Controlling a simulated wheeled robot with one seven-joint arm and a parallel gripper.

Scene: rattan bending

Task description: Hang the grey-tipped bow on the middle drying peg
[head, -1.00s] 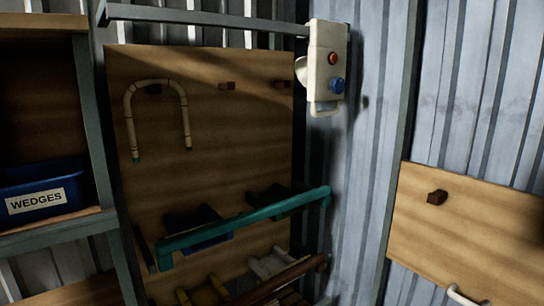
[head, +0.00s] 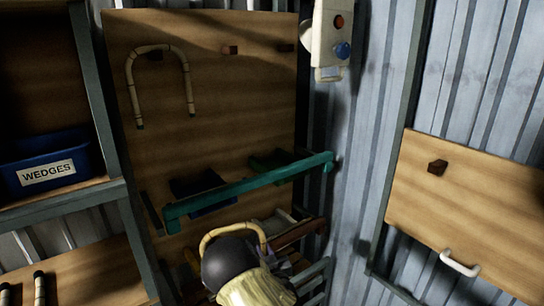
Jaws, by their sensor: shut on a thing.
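The middle drying peg (head: 230,50) is a small dark wooden block on the upper backboard, and it is bare. My gripper (head: 236,262) is low in the picture, below the teal rail, seen from behind as a dark rounded part with a cream part. It is shut on a bow (head: 238,228), a pale rattan arch with dark bands that rises just above it. The fingers and the bow's tips are hidden, so I cannot tell the tip colour. The held bow is well below the middle peg.
Another bow (head: 186,70), dark-tipped, hangs on the left peg. The right peg (head: 285,47) is bare. A teal rail (head: 250,186) crosses in front of the backboard. A control box (head: 333,38) hangs at upper right. A blue WEDGES bin (head: 45,165) stands on the left shelf.

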